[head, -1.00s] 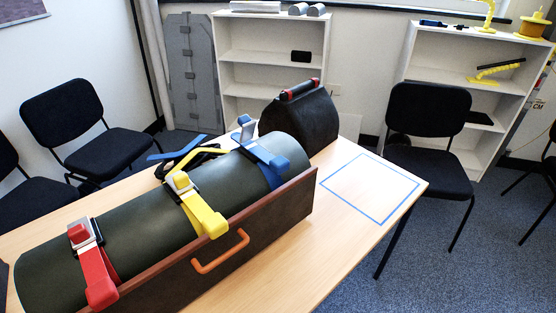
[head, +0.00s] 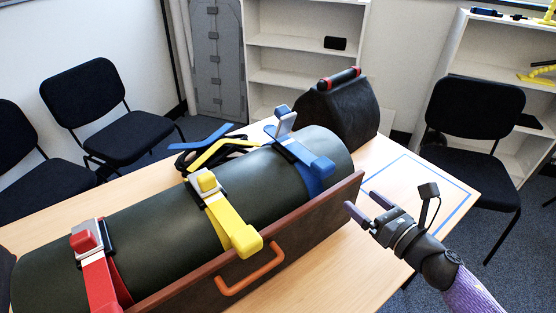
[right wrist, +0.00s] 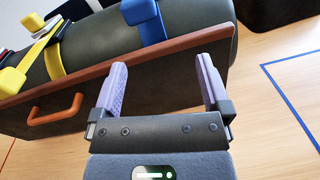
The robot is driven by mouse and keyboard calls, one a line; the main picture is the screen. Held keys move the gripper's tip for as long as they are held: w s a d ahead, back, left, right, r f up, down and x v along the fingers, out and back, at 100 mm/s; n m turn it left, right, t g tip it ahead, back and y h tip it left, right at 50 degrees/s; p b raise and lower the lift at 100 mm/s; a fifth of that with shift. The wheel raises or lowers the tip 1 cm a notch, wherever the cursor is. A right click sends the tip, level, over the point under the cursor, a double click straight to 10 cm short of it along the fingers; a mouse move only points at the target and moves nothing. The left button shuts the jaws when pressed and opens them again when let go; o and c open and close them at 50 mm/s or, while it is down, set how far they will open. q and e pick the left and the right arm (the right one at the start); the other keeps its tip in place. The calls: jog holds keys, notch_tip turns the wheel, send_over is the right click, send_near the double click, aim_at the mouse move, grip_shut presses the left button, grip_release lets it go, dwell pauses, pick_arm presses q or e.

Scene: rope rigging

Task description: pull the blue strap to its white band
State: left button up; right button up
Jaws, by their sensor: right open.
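A dark green roll lies in a brown-edged holder (head: 325,205) on the table, with red, yellow and blue straps around it. The blue strap (head: 312,170) crosses the roll's far right end, its buckle (head: 283,122) standing up on top; its blue pull end hangs over the front side. It also shows at the top of the right wrist view (right wrist: 145,18). I cannot make out a white band on it. My right gripper (head: 362,202) is open and empty, in front of the holder's right end and apart from the strap. My left gripper is not in view.
The yellow strap (head: 232,222) and red strap (head: 98,275) lie to the left. An orange handle (head: 250,272) sticks out from the holder's front. A black bag (head: 340,110) stands behind the right end. A blue-outlined square (head: 440,178) on the table is clear.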

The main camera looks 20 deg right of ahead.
aim_at(330, 171)
jog(key=w+a+n, duration=0.1)
jog(key=w, duration=0.2)
jog(key=w+a+r+n+y, duration=0.1)
jog(key=w+a, duration=0.1)
jog(key=w, duration=0.1)
jog(key=w+a+r+n, duration=0.1)
jog(key=w+a, duration=0.1)
jog(key=w, duration=0.2)
jog(key=shift+r, duration=0.2)
grip_shut()
